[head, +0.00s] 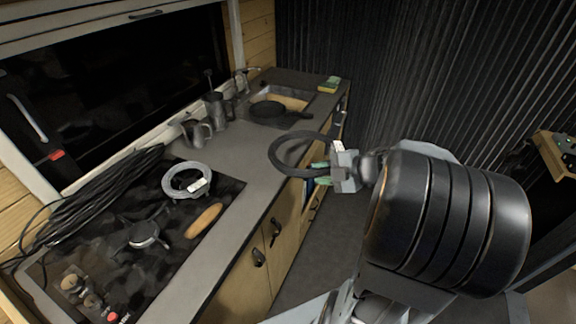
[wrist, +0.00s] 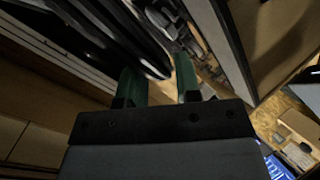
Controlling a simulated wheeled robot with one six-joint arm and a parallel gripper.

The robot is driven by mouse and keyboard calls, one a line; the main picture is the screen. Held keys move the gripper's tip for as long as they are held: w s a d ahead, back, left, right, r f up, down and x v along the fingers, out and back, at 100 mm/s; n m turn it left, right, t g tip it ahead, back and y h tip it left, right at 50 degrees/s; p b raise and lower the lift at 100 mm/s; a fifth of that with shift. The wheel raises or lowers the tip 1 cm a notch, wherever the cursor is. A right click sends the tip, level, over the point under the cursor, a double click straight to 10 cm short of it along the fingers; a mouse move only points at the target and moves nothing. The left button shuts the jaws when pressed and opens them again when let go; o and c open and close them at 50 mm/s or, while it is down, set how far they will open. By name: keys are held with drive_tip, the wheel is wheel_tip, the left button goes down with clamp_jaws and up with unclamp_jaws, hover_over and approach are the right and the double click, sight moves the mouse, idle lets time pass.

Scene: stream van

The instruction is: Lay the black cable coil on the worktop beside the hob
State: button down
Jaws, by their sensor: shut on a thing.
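The black cable coil (head: 273,154) is a dark ring with a small white tag, held in the air by my gripper (head: 321,174). In the head view it overlaps the front edge of the worktop (head: 238,150); its height above it is hard to tell. My gripper's green fingers are shut on the coil's right side. The wrist view shows the coil (wrist: 112,35) close up, dark and cut by the frame, by the fingers (wrist: 160,85). The hob (head: 165,225) is at the left, with bare worktop beyond it.
A grey-white cable coil (head: 183,192) and a brown oblong thing (head: 204,219) lie on the hob. A black cable bundle (head: 92,190) lies behind. Jugs (head: 197,133) stand near the window; a black pan (head: 268,110) is by the sink. Cabinet fronts (head: 245,275) drop below the worktop edge.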

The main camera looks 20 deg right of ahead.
sight(310, 172)
drive_tip(key=a+f+b, duration=0.1)
drive_tip(key=b, duration=0.2)
drive_tip(key=shift+w+a, duration=0.1)
drive_tip(key=shift+a, duration=0.2)
drive_tip(key=shift+a+r+b, duration=0.35)
drive_tip(key=shift+a+b, duration=0.3)
drive_tip(key=shift+b, duration=0.3)
drive_tip(key=shift+a+r, duration=0.15)
drive_tip(key=shift+r, duration=0.15)
drive_tip(key=shift+w+r, duration=0.1)
drive_tip(key=shift+w, duration=0.2)
drive_tip(key=w+d+f+b, duration=0.1)
drive_tip(key=w+d+f, duration=0.1)
drive_tip(key=w+f, duration=1)
drive_tip(key=shift+w+d+f+t+b, duration=0.25)
drive_tip(key=shift+w+d+t+b, duration=0.05)
drive_tip(key=shift+w+d+b, duration=0.1)
drive_tip(key=c, duration=0.8)
unclamp_jaws()
drive_tip(key=shift+f, duration=0.1)
